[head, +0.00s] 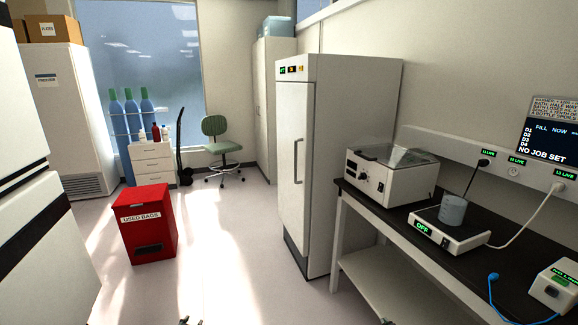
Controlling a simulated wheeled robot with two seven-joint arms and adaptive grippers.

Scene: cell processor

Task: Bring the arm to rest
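Only small dark tips show at the bottom edge of the head view, which look like my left gripper (190,321) and my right gripper (388,321). The left tips are over the pale floor, and the right tips are beside the bench's lower shelf. The rest of both grippers and both arms is outside the picture. Too little shows to tell whether either gripper is open or shut, or whether it holds anything.
A tall white cabinet (345,150) stands behind. A red used-bags bin (150,240) stands left; floor (235,265) between is clear.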

